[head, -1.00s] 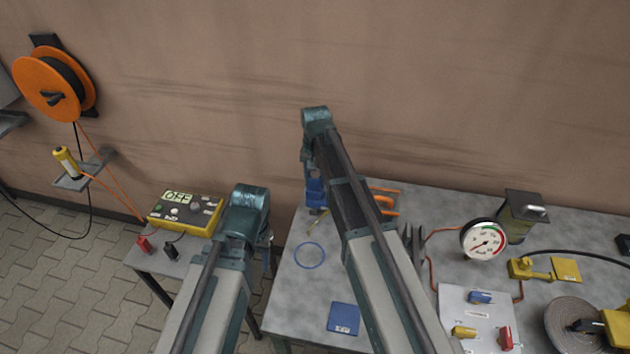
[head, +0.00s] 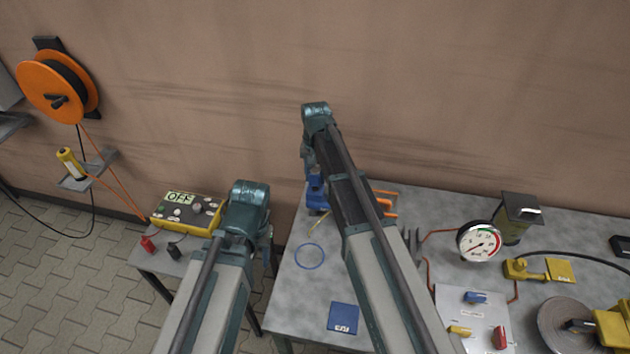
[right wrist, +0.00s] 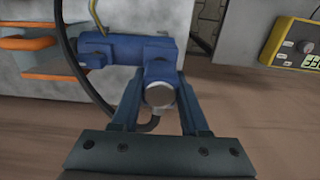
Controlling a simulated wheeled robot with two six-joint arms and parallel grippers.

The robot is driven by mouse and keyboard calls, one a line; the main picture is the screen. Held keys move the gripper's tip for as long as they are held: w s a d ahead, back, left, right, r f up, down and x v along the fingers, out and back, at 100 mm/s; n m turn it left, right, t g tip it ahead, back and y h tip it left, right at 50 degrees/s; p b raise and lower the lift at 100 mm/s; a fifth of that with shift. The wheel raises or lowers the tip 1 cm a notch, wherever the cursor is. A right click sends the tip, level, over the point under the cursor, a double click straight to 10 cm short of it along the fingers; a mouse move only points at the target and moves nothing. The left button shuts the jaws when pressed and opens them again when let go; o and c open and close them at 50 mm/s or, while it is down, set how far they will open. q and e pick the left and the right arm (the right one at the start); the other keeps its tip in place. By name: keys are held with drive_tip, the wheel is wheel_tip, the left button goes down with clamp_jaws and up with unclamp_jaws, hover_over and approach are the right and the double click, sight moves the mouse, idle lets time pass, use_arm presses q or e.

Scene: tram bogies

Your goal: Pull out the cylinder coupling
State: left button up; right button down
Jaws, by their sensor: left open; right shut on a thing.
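The blue cylinder coupling (right wrist: 163,70) shows in the right wrist view, with a round silver end facing the camera. It meets a horizontal blue body (right wrist: 115,48) behind it. My right gripper (right wrist: 159,92) has one finger on each side of the coupling and is shut on it. In the head view the blue part (head: 317,193) shows at the back left of the table, below my right wrist; the fingers there are mostly hidden by my arm. My left gripper (head: 267,250) is open and apparently empty, partly hidden behind its wrist, left of the table edge.
A black hose (right wrist: 75,60) curves past the blue body. Orange parts (head: 385,203) stand just right of it. A yellow test box (head: 187,212) sits on a small stand at left. A blue ring (head: 310,256) and blue pad (head: 343,317) lie on the table. A gauge (head: 480,241) stands right.

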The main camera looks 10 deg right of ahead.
sight(315, 171)
drive_tip(key=shift+r+p, duration=1.45)
drive_tip(key=shift+r, duration=0.2)
